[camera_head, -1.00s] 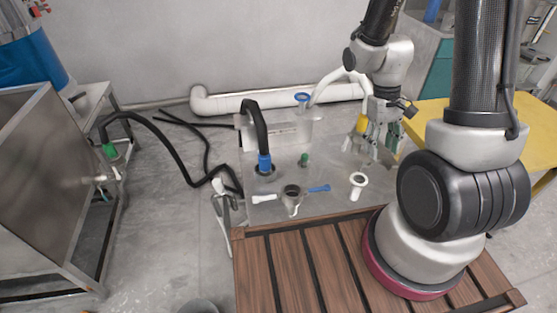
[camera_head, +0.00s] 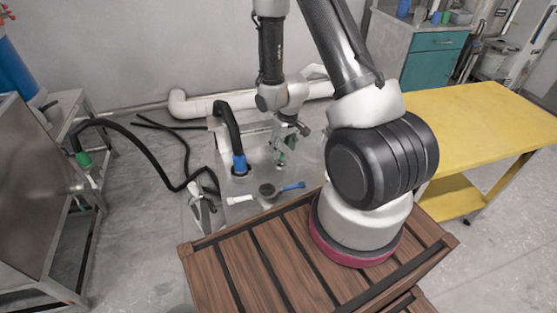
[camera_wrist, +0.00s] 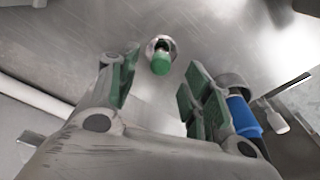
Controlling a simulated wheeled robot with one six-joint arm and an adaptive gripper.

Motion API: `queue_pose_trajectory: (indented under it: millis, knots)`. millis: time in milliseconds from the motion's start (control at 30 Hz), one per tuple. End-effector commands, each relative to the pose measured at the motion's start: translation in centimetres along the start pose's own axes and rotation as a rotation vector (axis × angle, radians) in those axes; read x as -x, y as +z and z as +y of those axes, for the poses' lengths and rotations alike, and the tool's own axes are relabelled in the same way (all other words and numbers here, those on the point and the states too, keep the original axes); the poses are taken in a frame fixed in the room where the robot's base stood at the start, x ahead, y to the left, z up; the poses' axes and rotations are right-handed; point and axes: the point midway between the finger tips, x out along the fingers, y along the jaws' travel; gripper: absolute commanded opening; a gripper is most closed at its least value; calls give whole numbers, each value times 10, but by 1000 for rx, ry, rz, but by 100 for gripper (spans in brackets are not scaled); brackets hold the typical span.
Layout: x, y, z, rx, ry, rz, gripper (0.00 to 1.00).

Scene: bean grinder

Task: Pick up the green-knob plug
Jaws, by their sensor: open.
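The green-knob plug (camera_wrist: 160,64) shows in the wrist view as a green knob at a round metal fitting in the steel counter. My gripper (camera_wrist: 160,84) is open and empty, with one green-padded finger left of the knob and the other right of it. The knob shows in the gap between the fingers, towards their tips; how far above it they are is hard to tell. In the head view my gripper (camera_head: 284,150) hangs over the counter at the plug's place and largely hides the plug.
A black hose with a blue collar (camera_head: 240,164) stands left of my gripper; a blue collar (camera_wrist: 243,116) also shows close to the right finger. A small dark cup (camera_head: 267,190) with a blue-handled piece (camera_head: 293,186) lies in front. A yellow table (camera_head: 470,130) stands right.

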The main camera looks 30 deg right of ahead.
Motion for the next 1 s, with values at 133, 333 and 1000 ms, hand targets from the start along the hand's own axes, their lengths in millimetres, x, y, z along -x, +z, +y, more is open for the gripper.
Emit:
queue_pose_trajectory:
  millis: [133,333,1000]
  knots:
    - [-19,0,-1,1,0,-2,49]
    - [-50,-2,-3,1,0,-3,49]
    - [-60,-2,-3,1,1,-2,0]
